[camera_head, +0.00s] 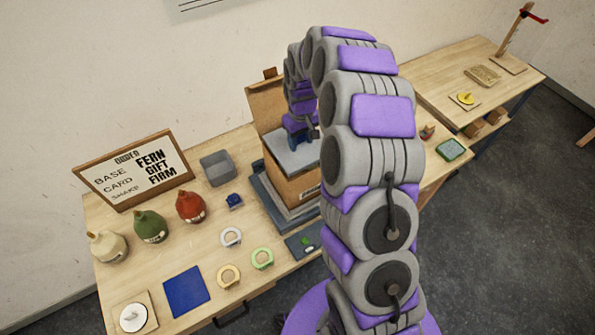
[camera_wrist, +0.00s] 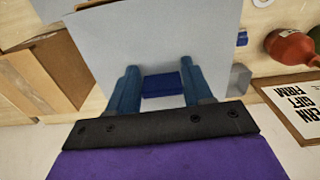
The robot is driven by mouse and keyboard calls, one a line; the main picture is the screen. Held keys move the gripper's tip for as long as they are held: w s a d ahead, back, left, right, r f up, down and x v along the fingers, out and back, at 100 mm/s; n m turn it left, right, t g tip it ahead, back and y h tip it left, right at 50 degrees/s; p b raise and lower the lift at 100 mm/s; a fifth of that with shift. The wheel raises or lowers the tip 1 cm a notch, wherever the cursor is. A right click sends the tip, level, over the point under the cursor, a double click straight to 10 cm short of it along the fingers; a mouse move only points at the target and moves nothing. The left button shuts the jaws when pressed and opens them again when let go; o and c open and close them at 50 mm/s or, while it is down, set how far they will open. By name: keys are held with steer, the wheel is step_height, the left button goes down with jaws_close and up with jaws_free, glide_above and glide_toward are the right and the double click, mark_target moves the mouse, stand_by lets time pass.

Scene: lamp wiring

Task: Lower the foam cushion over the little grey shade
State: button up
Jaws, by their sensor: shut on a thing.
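The foam cushion is a pale grey-blue slab (camera_head: 290,155) at the mouth of a cardboard box (camera_head: 288,187). In the wrist view the cushion (camera_wrist: 165,35) fills the upper middle, with a dark blue grip block (camera_wrist: 163,85) on it. My gripper (camera_wrist: 159,70) is shut on this block, one blue finger at each side. In the head view my gripper (camera_head: 301,136) is above the cushion, partly hidden by my arm. I cannot make out the little grey shade; the cushion covers the box's inside. I cannot tell whether the cushion touches anything below.
The box's raised lid (camera_head: 266,103) stands behind the cushion. The box sits on a grey stepped base (camera_head: 268,200). A grey bin (camera_head: 217,167), red bottle (camera_head: 190,207), green bottle (camera_head: 151,227) and order sign (camera_head: 133,170) stand left.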

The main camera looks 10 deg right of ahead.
steer(key=shift+d, duration=0.15)
steer(key=shift+f, duration=0.2)
steer(key=shift+f, duration=0.2)
steer(key=shift+f+b, duration=0.3)
steer(key=shift+f, duration=0.35)
stand_by(0.5)
steer(key=shift+f, duration=0.35)
steer(key=shift+f+b, duration=0.95)
steer(key=shift+f, duration=0.95)
stand_by(1.0)
steer(key=shift+f, duration=0.35)
